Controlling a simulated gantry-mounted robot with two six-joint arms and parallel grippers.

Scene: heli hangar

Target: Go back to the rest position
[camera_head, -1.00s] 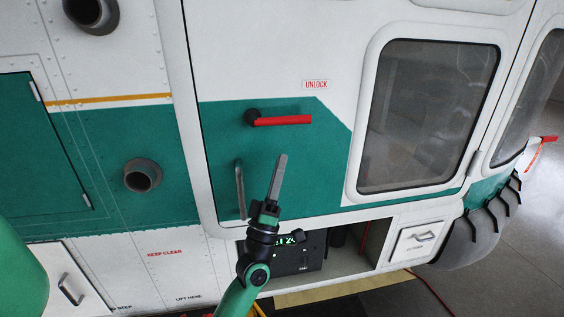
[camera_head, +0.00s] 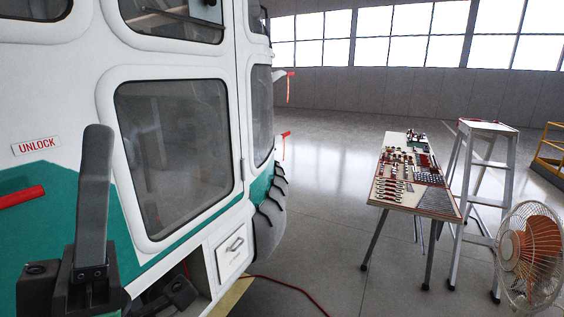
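My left gripper (camera_head: 97,190) stands large in the lower left of the head view, its dark finger pointing up in front of the helicopter's side. The fingers overlap from this angle, so I cannot tell whether they are open or shut. No object shows at its tip. The white and green helicopter (camera_head: 210,60) fills the left side. Its red door handle (camera_head: 22,196) lies left of the gripper, apart from it in the picture, below the UNLOCK label (camera_head: 36,146). My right gripper is out of view.
A table (camera_head: 437,203) with many tools stands on the right, beside a stepladder (camera_head: 505,170) and an orange fan (camera_head: 532,257). A yellow rail (camera_head: 549,150) is at the far right. A red cable (camera_head: 290,288) lies on the floor. The floor between helicopter and table is mostly clear.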

